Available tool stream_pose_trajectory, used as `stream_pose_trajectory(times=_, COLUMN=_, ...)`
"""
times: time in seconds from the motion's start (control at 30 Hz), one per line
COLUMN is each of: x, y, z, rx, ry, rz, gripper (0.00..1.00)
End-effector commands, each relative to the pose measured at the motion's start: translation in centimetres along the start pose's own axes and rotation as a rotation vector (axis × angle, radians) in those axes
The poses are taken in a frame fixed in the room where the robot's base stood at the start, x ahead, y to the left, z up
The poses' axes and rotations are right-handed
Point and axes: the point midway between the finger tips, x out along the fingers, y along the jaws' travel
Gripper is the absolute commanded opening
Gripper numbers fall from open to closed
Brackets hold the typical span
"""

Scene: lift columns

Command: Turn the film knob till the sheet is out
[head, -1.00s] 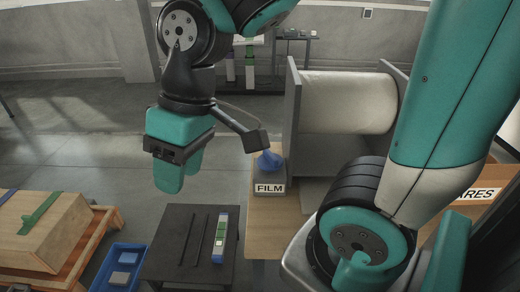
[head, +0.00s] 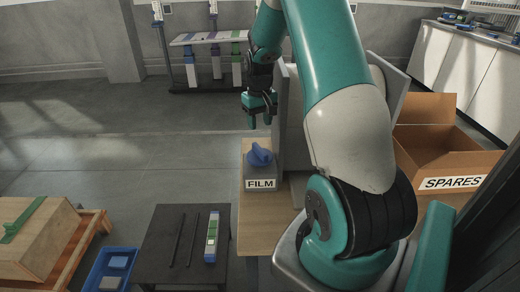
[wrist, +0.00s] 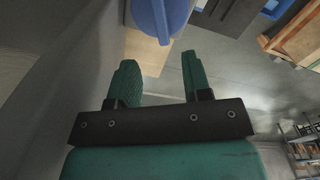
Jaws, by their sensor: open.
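The blue film knob (head: 260,154) sits on top of a grey box with a FILM label (head: 262,184), at the left end of the wooden bench. My gripper (head: 259,118) is open and empty, above and behind the knob in the head view. In the wrist view the knob (wrist: 158,18) shows at the top, beyond the fingertips of my gripper (wrist: 160,75) and apart from them. The film roll (head: 378,80) beside the grey side plate (head: 281,110) is mostly hidden by my arm. I cannot see a loose sheet.
An open cardboard SPARES box (head: 445,150) stands right of my arm. A dark table (head: 160,262) with two rods and a striped strip stands front left, by a blue bin (head: 96,262) and a wooden crate (head: 38,235).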

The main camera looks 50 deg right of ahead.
Motion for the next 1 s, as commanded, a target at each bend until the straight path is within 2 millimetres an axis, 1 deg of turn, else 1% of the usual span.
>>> stream_pose_trajectory(times=0.03, x=1.3, y=-0.1, z=0.1, rx=-0.001, ry=-0.005, rz=-0.001, gripper=0.45)
stream_pose_trajectory(times=0.1, x=2.9, y=-0.1, z=0.1, rx=-0.001, ry=-0.005, rz=-0.001, gripper=0.45)
stream_pose_trajectory(times=0.3, x=7.2, y=-0.1, z=0.1, rx=-0.001, ry=-0.004, rz=-0.001, gripper=0.45)
stream_pose_trajectory(times=0.4, x=8.9, y=-0.1, z=0.1, rx=-0.001, ry=-0.003, rz=-0.001, gripper=0.45)
stream_pose_trajectory(times=0.5, x=10.1, y=0.0, z=0.0, rx=0.0, ry=-0.001, rz=-0.001, gripper=0.45)
stream_pose_trajectory(times=0.7, x=11.1, y=0.0, z=0.0, rx=0.0, ry=0.002, rz=0.0, gripper=0.45)
stream_pose_trajectory(times=0.93, x=11.1, y=0.0, z=0.0, rx=0.001, ry=0.002, rz=0.0, gripper=0.45)
stream_pose_trajectory(times=0.97, x=11.1, y=0.0, z=0.0, rx=0.001, ry=0.002, rz=0.0, gripper=0.4)
stream_pose_trajectory(times=1.0, x=11.1, y=0.0, z=0.0, rx=0.001, ry=0.002, rz=0.0, gripper=0.31)
